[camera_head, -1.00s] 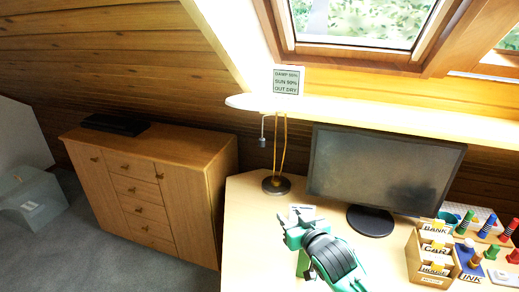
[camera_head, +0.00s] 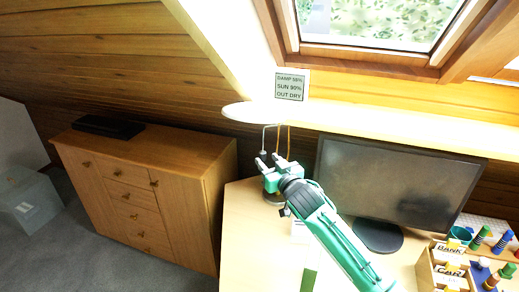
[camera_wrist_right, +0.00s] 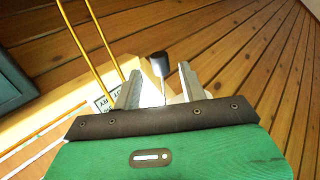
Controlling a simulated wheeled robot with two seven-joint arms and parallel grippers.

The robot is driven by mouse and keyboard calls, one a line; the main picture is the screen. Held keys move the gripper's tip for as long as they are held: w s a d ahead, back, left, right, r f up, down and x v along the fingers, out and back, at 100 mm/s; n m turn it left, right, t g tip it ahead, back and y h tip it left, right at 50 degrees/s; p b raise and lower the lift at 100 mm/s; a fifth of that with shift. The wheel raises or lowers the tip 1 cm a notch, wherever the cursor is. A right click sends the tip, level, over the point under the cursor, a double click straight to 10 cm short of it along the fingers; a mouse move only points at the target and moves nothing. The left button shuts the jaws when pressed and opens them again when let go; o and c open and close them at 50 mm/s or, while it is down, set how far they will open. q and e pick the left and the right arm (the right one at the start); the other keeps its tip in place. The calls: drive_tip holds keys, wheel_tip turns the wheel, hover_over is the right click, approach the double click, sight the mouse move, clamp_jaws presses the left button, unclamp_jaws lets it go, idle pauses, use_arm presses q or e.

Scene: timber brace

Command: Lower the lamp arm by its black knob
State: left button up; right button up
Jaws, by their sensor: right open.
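The desk lamp has thin yellow stems (camera_head: 289,141) and a pale, flat round head (camera_head: 250,113). A thin rod hangs below the head and ends in the small black knob (camera_head: 263,153). In the right wrist view, the knob (camera_wrist_right: 159,60) appears between and slightly beyond my fingertips, with no visible contact. My right gripper (camera_head: 267,161) is open and empty, just below the knob in the head view; its two grey fingers also show in the right wrist view (camera_wrist_right: 159,84). The lamp's base is mostly hidden behind my gripper. My left gripper is out of view.
A monitor (camera_head: 395,185) stands on the desk (camera_head: 238,225) right of the lamp. Labelled wooden boxes (camera_head: 440,268) and coloured pegs are at the far right. A wooden cabinet (camera_head: 180,200) stands left of the desk. A sign (camera_head: 290,86) is behind the lamp.

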sight(264, 157)
drive_tip(key=shift+r+p+x, duration=0.25)
drive_tip(key=shift+p+x, duration=0.05)
drive_tip(key=shift+x, duration=2.05)
drive_tip(key=shift+w+a+f+p, duration=0.2)
drive_tip(key=shift+w+p, duration=0.1)
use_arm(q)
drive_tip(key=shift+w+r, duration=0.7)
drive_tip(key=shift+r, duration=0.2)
use_arm(e)
drive_tip(key=shift+w+a, duration=0.25)
drive_tip(key=shift+w, duration=0.2)
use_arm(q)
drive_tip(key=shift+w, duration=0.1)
use_arm(e)
drive_tip(key=shift+c, duration=1.2)
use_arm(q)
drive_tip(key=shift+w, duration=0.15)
use_arm(e)
clamp_jaws()
